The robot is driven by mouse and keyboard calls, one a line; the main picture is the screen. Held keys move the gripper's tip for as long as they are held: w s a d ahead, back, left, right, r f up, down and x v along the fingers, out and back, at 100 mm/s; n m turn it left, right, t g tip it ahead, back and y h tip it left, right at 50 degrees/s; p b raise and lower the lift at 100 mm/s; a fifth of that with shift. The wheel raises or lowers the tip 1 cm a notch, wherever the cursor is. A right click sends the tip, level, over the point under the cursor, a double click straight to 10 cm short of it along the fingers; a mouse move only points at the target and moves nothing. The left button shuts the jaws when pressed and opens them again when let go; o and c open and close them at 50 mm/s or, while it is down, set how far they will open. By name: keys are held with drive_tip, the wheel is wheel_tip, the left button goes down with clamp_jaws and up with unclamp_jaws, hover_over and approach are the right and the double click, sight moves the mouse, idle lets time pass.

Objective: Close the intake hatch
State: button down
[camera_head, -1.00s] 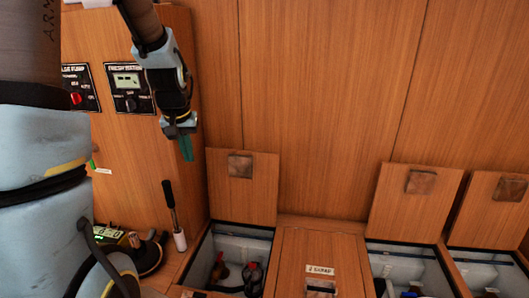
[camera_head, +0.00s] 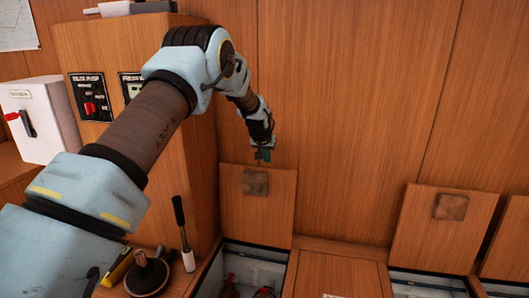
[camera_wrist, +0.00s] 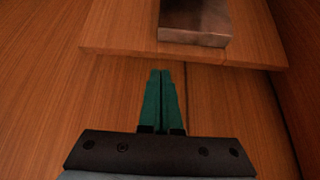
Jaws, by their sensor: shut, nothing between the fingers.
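No label reading intake is legible in view. The nearest raised hatch lid (camera_head: 240,222) stands open against the wooden wall, with a brown square plate (camera_head: 254,183) near its top. Below it is an open bin (camera_head: 250,265) with items inside. My gripper (camera_head: 263,155) is shut and empty just above this lid's top edge. In the wrist view the green fingers of my gripper (camera_wrist: 161,78) are together, beside the edge of the lid (camera_wrist: 120,40); its metal plate (camera_wrist: 195,22) shows at the top. Whether the fingertips touch the lid, I cannot tell.
More raised lids (camera_head: 425,235) stand to the right. A shut wooden cover (camera_head: 335,272) lies between the open bins. A lever with a white base (camera_head: 187,258) stands left of the near bin. A panel (camera_head: 92,98) and a white switch box (camera_head: 45,120) are at left.

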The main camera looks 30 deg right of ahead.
drive_tip(key=x, duration=0.4)
drive_tip(key=shift+f+p, duration=0.15)
drive_tip(key=shift+p, duration=0.2)
drive_tip(key=shift+w+d+f, duration=0.1)
